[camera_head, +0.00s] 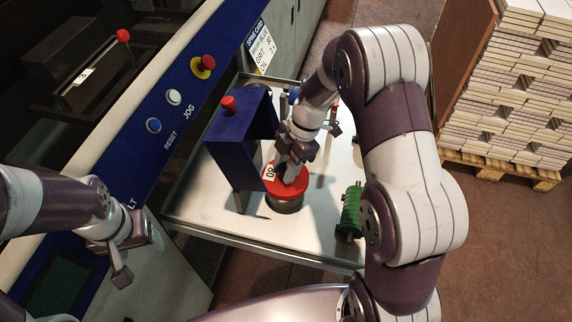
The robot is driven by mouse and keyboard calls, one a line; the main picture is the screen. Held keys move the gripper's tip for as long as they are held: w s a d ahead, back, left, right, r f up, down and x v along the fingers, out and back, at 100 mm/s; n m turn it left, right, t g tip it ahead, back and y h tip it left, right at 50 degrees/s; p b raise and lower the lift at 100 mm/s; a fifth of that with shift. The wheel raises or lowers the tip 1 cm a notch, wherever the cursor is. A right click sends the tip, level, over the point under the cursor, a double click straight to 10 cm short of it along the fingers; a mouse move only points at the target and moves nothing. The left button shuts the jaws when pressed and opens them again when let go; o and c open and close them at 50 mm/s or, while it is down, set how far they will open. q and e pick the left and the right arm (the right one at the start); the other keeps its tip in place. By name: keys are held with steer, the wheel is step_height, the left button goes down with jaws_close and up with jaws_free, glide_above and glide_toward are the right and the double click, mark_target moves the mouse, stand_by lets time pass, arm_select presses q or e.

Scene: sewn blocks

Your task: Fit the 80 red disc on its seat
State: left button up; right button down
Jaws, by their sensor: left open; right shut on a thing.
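The red disc (297,192) with a white label is at the middle of the metal tray table. My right gripper (291,176) comes down on it from above and is shut on it. A dark round base (287,206) shows directly under the disc; I cannot tell whether the disc touches it or sits level on it. The fingertips partly hide the disc's top. My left gripper (137,258) is open and empty at the left, beside the machine panel and well away from the disc.
A blue bracket (228,142) with a red knob stands just left of the disc. A green ribbed part (350,211) lies to the right on the tray table (215,222). The blue control panel (140,135) runs along the left. Stacked blocks (520,85) stand on a pallet at right.

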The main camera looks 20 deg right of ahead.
steer(key=shift+f+b, duration=0.95)
steer(key=shift+f, duration=0.15)
steer(key=c, duration=0.6)
jaws_free()
steer(key=v, duration=0.4)
steer(key=shift+w+d+r, duration=0.1)
steer(key=shift+w+r, duration=0.05)
steer(key=shift+r, duration=0.1)
steer(key=p+v, duration=0.7)
steer(key=v, duration=0.1)
